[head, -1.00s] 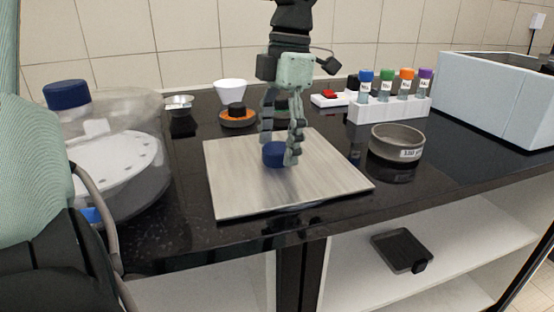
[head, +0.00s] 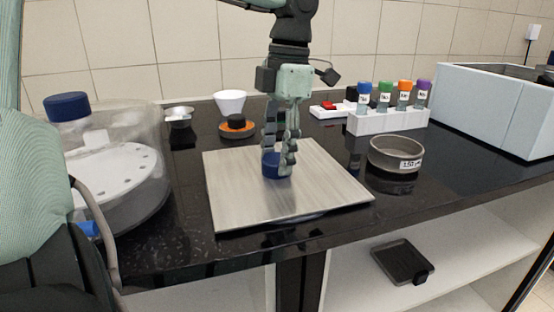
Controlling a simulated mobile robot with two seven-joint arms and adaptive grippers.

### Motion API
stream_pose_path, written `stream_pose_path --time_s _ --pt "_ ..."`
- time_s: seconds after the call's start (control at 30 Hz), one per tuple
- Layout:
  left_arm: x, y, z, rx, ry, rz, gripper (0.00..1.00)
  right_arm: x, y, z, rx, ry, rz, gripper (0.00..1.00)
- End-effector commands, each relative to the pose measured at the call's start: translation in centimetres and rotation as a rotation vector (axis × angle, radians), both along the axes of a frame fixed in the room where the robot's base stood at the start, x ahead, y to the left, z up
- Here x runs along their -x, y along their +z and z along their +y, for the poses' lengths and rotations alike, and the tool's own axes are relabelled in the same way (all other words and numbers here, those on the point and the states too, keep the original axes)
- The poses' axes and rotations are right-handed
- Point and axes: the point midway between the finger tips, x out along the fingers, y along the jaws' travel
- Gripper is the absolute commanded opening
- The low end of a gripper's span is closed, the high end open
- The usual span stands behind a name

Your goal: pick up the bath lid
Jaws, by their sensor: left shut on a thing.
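The bath lid (head: 235,200) is a square, brushed-metal plate with a round, dark blue knob (head: 275,167) near its middle. The fingers hide part of the knob. My right gripper is not in view.
A pale blue box (head: 490,105), its top open, stands at the right. A white rack (head: 388,122) with several coloured-cap vials and a round sieve (head: 396,154) are nearer. A clear vessel (head: 120,170) stands at the left. Bare bench lies in front.

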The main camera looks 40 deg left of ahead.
Motion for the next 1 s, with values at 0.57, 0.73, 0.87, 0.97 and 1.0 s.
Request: stream_pose_path --time_s 0.57,0.73,0.87,0.97,1.0 --pt "-0.1 10.6 0.0 -0.002 0.002 -0.009 0.00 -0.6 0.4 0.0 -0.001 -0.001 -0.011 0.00" --pt "-0.1 14.6 0.0 -0.002 0.001 -0.006 0.00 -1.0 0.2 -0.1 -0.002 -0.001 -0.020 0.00" --pt "-0.1 16.5 0.0 -0.001 0.002 -0.004 0.00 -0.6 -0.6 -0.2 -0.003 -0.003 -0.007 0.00" --pt "-0.1 17.4 0.0 0.000 0.001 -0.003 0.00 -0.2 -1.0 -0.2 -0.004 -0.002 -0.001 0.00" --pt "0.0 17.6 0.0 0.000 0.000 -0.003 0.00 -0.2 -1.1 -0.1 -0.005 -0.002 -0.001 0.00"
